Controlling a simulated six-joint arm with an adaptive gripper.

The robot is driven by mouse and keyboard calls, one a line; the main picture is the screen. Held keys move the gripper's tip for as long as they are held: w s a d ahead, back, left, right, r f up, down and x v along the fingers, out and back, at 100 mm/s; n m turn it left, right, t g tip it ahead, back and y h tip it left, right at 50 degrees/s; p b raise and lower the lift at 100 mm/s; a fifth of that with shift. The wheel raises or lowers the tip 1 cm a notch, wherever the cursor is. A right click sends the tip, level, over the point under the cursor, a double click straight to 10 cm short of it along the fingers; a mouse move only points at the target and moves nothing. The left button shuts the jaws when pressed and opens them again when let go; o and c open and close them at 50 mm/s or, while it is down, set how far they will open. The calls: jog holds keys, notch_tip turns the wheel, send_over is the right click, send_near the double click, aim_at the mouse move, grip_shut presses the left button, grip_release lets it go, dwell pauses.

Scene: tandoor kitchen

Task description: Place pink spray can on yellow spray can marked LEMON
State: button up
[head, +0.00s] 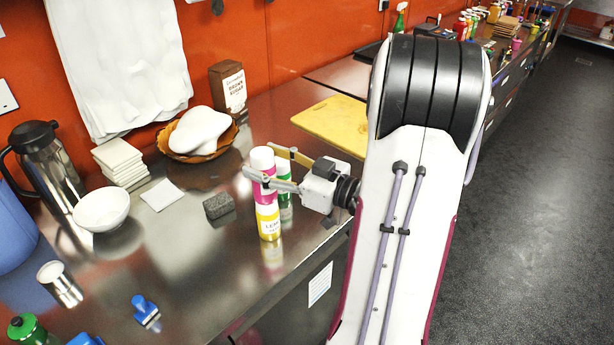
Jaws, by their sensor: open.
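The pink spray can (262,162) with a white cap stands upright directly above the yellow spray can (268,224), whose label is partly readable as LEM. The two look stacked and roughly in line; the pink can's lower edge appears to meet the top of the yellow can. My gripper (266,168) comes in from the right, with its fingers on either side of the pink can. The fingers are open, one in front of the can and one behind it. The near finger hides part of the pink can's middle. The yellow can stands on the metal counter.
A green can (286,212) stands close behind the yellow can, partly hidden. A dark grey block (218,206) lies to the left. A yellow cutting board (336,122) lies behind my gripper. A white bowl (102,209), tile stack (120,160) and metal cup (60,284) are farther left.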

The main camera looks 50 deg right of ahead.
jog(key=v, duration=1)
jog(key=shift+s, duration=0.35)
jog(key=shift+d, duration=0.1)
dwell(0.7)
